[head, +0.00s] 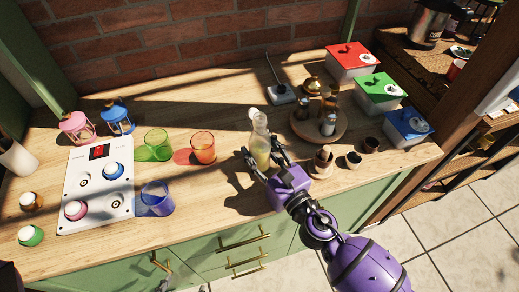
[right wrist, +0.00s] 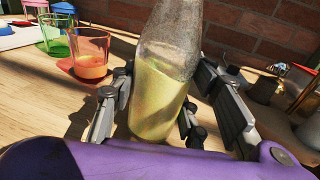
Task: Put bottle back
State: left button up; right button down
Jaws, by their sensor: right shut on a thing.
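My right gripper (head: 267,163) is shut on a clear glass bottle (head: 260,145) that holds yellow-green liquid. The bottle is close to upright. In the right wrist view, the bottle (right wrist: 159,95) stands between the fingers of the gripper (right wrist: 160,118). I cannot tell whether its base touches the table. To its right is a round wooden tray (head: 338,133) with several small bottles (head: 328,122) on it. My left gripper is not seen in these views.
Green (head: 158,144), orange (head: 203,148) and blue (head: 157,198) glasses stand to the left, beside a white panel (head: 97,185) with knobs. Red (head: 352,62), green (head: 380,92) and blue (head: 408,126) lidded boxes stand right. Small wooden cups (head: 353,160) sit near the gripper.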

jog(key=shift+r, duration=0.1)
jog(key=shift+f, duration=0.25)
jog(key=c, duration=1)
grip_release()
